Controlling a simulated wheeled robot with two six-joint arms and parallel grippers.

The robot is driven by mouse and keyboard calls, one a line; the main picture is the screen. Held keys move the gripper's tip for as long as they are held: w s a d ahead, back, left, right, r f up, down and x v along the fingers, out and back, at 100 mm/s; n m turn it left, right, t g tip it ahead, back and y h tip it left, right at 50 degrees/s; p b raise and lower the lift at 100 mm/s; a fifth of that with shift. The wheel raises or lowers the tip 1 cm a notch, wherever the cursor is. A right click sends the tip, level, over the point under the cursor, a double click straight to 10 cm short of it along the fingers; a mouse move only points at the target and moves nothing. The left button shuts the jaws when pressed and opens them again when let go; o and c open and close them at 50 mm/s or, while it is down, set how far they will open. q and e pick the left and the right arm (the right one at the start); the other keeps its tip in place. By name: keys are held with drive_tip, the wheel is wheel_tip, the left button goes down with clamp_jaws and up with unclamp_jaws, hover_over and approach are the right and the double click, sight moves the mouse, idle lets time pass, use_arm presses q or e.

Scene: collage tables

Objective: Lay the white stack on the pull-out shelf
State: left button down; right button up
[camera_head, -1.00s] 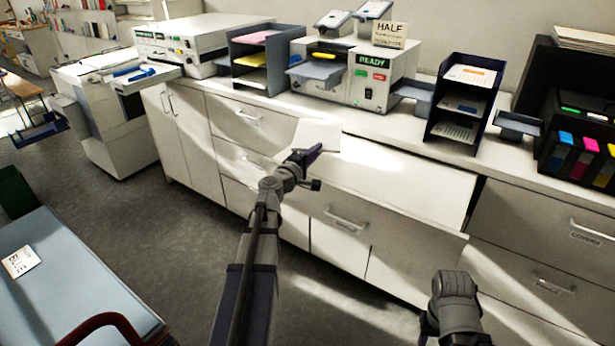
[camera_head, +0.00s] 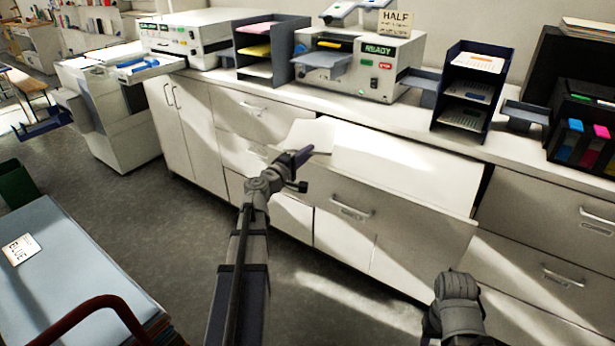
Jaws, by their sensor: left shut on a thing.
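The white stack (camera_head: 309,133) is a thin, pale sheet-like block at the left end of the pull-out shelf (camera_head: 405,172). The shelf is a broad white surface standing out from the cabinet front below the counter. My left gripper (camera_head: 301,157) is shut on the near edge of the stack, and its fingers hide part of that edge. I cannot tell whether the stack touches the shelf or hangs just above it. My right arm (camera_head: 458,303) shows at the bottom right, with its fingers out of view.
The counter behind carries a machine marked READY (camera_head: 358,68), a dark tray rack (camera_head: 468,90) and another rack (camera_head: 266,52) with coloured paper. Drawers with handles lie below the shelf. A blue-topped table (camera_head: 70,275) stands at the lower left. The shelf's middle and right are bare.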

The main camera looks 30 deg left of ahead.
use_arm(q)
wheel_tip(320, 180, down, 3)
drive_tip(key=shift+w+r+b, duration=0.1)
drive_tip(key=shift+b, duration=0.65)
use_arm(e)
wheel_tip(320, 180, down, 3)
drive_tip(key=shift+r, duration=0.1)
use_arm(q)
wheel_tip(320, 180, down, 4)
drive_tip(key=b, duration=0.3)
drive_tip(key=shift+r+b, duration=0.15)
drive_tip(key=shift+b, duration=0.2)
use_arm(e)
wheel_tip(320, 180, down, 4)
drive_tip(key=shift+r, duration=0.15)
use_arm(q)
drive_tip(key=shift+f, duration=0.25)
drive_tip(key=c, duration=0.9)
unclamp_jaws()
drive_tip(key=shift+r, duration=0.1)
